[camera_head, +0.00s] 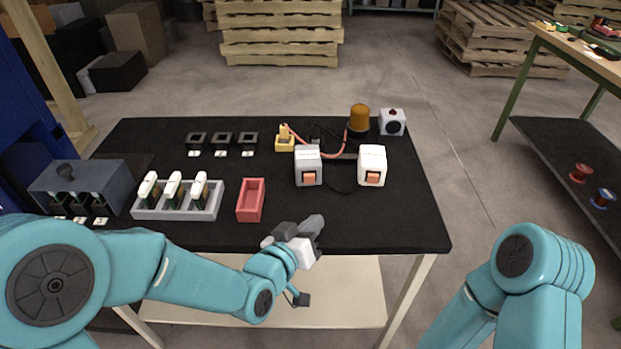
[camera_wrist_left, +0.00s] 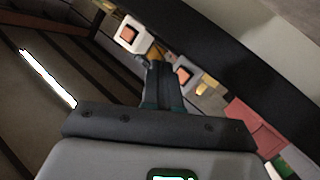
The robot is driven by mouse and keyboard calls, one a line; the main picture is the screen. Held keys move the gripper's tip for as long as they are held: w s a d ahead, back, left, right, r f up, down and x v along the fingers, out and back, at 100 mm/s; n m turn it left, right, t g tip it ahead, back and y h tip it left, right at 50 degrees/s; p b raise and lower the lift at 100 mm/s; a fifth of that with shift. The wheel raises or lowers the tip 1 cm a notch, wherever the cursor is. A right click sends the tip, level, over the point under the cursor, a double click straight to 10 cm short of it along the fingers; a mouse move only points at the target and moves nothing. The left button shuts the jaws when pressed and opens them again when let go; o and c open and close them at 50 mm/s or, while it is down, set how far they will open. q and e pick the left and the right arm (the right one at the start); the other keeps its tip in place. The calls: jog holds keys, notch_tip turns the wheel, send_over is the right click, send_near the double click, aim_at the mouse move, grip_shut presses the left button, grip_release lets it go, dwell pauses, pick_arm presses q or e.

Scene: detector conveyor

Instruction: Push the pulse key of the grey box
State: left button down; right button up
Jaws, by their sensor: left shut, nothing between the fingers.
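The grey box (camera_head: 308,168) stands on the black table top, right of the middle, with an orange-red key (camera_head: 309,179) on its near face. A similar white box (camera_head: 371,160) with its own orange-red key stands to its right. In the left wrist view the white box (camera_wrist_left: 131,32) is clear, while the grey box's key (camera_wrist_left: 184,75) shows beside my fingers, which partly hide that box. My left gripper (camera_head: 318,221) is shut and empty, near the table's front edge, nearer to me than the grey box and apart from it. My right gripper is out of view.
A red tray (camera_head: 241,214) and a grey rack (camera_head: 176,214) with several upright pieces stand to the left. An orange beacon (camera_head: 359,117), a yellow device (camera_head: 285,143) and a cable are behind the boxes. The table's front right is clear.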

aim_at(309, 203)
pick_arm(q)
jog(key=shift+w, duration=0.15)
jog(key=shift+w+r, duration=0.1)
jog(key=shift+w, duration=0.15)
jog(key=w, duration=0.1)
jog(key=w+p, duration=0.1)
jog(key=w, duration=0.1)
jog(key=w+p, duration=0.1)
jog(key=w, duration=0.1)
jog(key=shift+a, duration=0.25)
jog(key=shift+w, duration=0.85)
jog(key=shift+w+a, duration=0.15)
jog(key=shift+w, duration=0.45)
jog(key=shift+b, duration=0.3)
jog(key=shift+w+b, duration=0.35)
